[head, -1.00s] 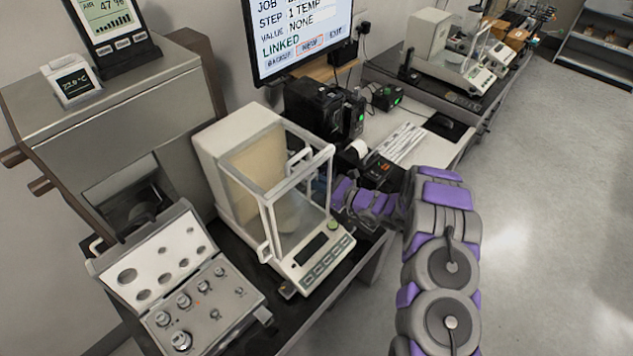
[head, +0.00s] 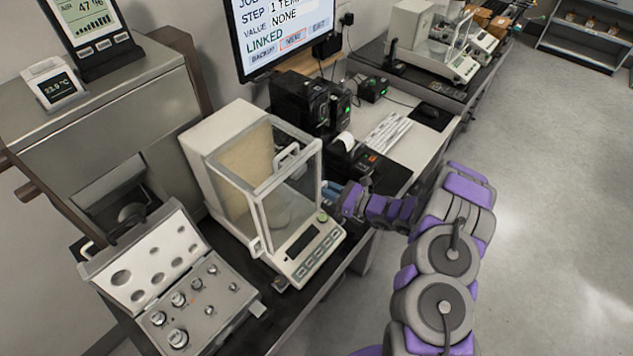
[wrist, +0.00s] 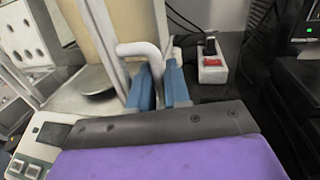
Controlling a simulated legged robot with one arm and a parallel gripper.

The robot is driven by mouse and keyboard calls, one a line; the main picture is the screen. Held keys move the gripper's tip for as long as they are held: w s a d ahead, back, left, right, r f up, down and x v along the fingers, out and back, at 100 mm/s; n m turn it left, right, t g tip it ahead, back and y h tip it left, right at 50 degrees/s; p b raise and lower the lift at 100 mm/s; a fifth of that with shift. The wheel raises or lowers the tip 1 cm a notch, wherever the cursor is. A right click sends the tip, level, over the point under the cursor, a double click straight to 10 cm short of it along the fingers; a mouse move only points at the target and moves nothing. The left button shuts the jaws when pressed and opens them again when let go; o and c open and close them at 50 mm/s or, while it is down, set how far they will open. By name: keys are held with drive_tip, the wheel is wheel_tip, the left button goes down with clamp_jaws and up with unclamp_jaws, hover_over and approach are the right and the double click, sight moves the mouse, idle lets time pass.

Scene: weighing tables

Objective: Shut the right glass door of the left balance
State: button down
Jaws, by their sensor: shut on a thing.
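The left balance (head: 217,150) is a cream box with a glass chamber and a front keypad; it stands on the dark table at centre left. My gripper (head: 332,189) is at its right side, low by the front right post. In the wrist view my blue fingers (wrist: 160,88) are shut on the white bent handle (wrist: 138,49) of the right glass door. The weighing pan (wrist: 92,82) shows left of the fingers. The door's clear pane is hard to make out, so I cannot tell how far open it stands.
An open case of weights (head: 150,262) lies left of the balance. A black printer (head: 308,100) and a keyboard (head: 390,132) are behind and right. A power switch with a red rocker (wrist: 212,62) sits near the fingers. The floor at right is clear.

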drive_tip(key=shift+f, duration=0.1)
drive_tip(key=c, duration=1.5)
unclamp_jaws()
drive_tip(key=shift+o, duration=0.9)
drive_tip(key=shift+d, duration=0.2)
drive_tip(key=p+v, duration=0.2)
drive_tip(key=v, duration=1.5)
drive_tip(key=shift+d, duration=0.3)
